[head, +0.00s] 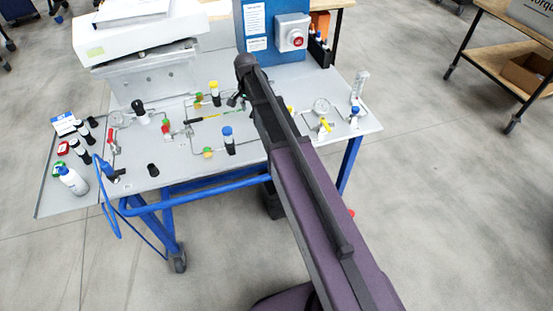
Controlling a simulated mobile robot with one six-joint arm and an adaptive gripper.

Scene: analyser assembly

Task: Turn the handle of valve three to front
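The bench top (185,172) carries thin tubing with several small valves, but no number is readable, so I cannot tell which is valve three. My arm crosses the bench from the lower right and hides part of the tubing. My gripper (238,99) is a small dark shape at the arm's far end, over the middle of the bench. Its fingers are too small to read.
Upright dark cylinders with a yellow cap (215,93) and a blue cap (228,140) stand close to my gripper. A white analyser (150,45) and a blue panel with a red stop button (297,40) stand behind. Bottles (73,180) stand at the left.

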